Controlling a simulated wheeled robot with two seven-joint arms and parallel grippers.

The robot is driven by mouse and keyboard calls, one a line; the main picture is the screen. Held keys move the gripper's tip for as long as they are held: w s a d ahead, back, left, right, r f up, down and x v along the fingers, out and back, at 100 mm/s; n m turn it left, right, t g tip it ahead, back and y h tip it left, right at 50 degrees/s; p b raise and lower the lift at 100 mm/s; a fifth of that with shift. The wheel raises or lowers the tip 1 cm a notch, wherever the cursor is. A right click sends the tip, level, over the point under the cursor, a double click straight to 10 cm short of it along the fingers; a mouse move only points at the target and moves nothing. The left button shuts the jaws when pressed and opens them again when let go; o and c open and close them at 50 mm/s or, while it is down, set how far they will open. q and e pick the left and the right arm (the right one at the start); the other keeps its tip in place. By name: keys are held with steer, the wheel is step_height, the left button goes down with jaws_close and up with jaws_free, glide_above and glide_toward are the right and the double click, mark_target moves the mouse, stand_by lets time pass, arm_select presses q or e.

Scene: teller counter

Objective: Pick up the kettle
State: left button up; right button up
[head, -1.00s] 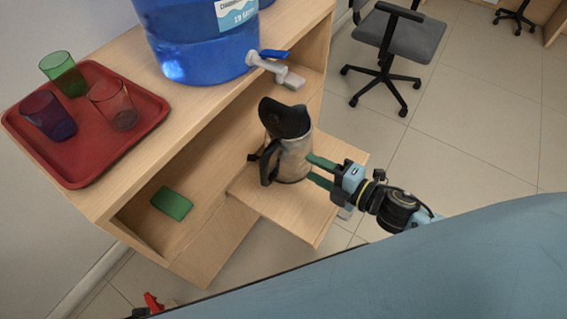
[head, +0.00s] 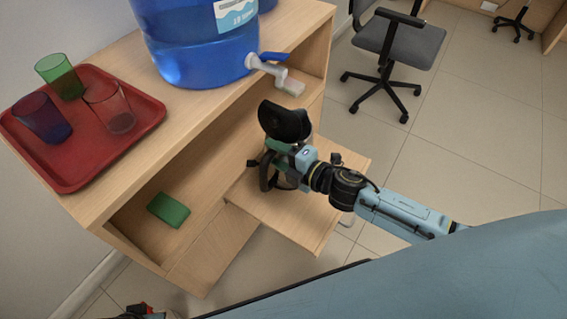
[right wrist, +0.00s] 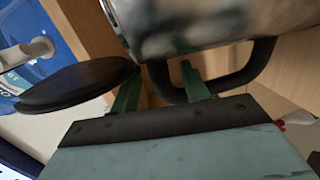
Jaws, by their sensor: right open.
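The kettle (head: 284,122) stands upright on the low pull-out shelf of the wooden cabinet, its black lid raised. Its silver body also shows at the top of the right wrist view (right wrist: 195,22), with the black loop handle (right wrist: 238,80) below it. My right gripper (head: 279,150) is in front of the kettle and hides much of its body. In the right wrist view its green fingers (right wrist: 158,88) are apart, with one part of the handle between them. I cannot tell whether they touch it. The raised lid is close beside the left finger. My left gripper is not identifiable.
A red tray (head: 142,128) with several cups is on the cabinet top, beside a blue water container (head: 200,55) with a tap. A green block (head: 168,210) lies in the open compartment. An office chair (head: 400,45) stands on the floor behind.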

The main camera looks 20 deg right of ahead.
steer(key=shift+w+a+f, duration=0.1)
steer(key=shift+w+a, duration=0.3)
steer(key=shift+w, duration=0.2)
steer(key=shift+c, duration=0.3)
jaws_close()
stand_by(0.6)
steer(key=shift+w+r, duration=0.1)
steer(key=shift+r, duration=0.1)
